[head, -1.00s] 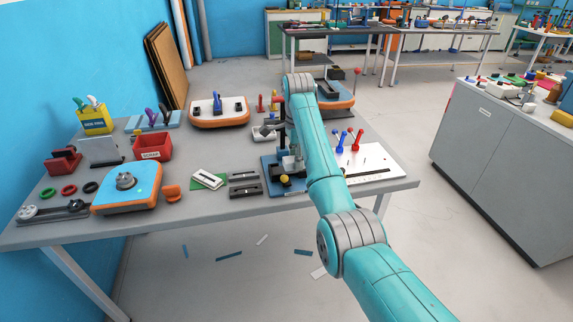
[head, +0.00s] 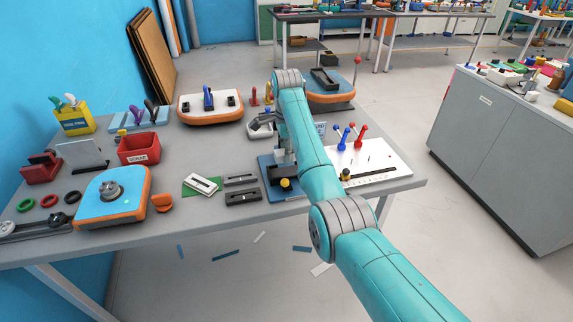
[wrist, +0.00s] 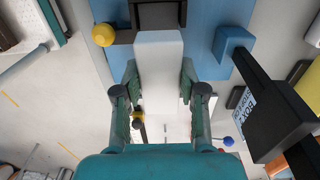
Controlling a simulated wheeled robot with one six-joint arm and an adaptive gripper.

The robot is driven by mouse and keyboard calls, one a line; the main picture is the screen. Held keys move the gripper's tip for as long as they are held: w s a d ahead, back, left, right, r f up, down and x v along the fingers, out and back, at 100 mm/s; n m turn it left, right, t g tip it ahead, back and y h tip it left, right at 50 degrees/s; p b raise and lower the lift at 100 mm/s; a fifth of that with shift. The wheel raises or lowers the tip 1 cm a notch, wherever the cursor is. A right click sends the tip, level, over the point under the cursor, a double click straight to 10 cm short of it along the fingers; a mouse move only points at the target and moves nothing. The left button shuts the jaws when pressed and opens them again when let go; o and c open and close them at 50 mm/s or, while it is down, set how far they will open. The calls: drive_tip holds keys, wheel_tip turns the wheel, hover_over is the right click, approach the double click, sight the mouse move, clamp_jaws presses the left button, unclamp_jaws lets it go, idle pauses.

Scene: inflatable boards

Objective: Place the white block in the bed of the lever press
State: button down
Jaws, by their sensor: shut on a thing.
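My gripper (wrist: 158,68) is shut on the white block (wrist: 158,48), one finger on each long side in the wrist view. The block's far end meets or overlaps a dark bed part (wrist: 157,15) of the lever press; I cannot tell whether it rests there or is held above. The press has a blue base (wrist: 205,30), a yellow ball knob (wrist: 103,35) and a black lever bar (wrist: 270,110) on the right. In the head view the press's blue base (head: 266,172) stands at the table's front, partly hidden by my arm, which also hides most of my gripper.
A white board (head: 385,160) with blue and red levers stands just right of the press. Dark grey blocks (head: 243,197) and a white piece on a green card (head: 202,183) lie to its left. A red bin (head: 138,148) and an orange-edged blue board (head: 112,193) are farther left.

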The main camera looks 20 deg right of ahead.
sight(287, 171)
drive_tip(key=shift+f, duration=2.6)
drive_tip(key=c, duration=0.7)
unclamp_jaws()
drive_tip(key=shift+f, duration=0.1)
drive_tip(key=shift+o, duration=0.2)
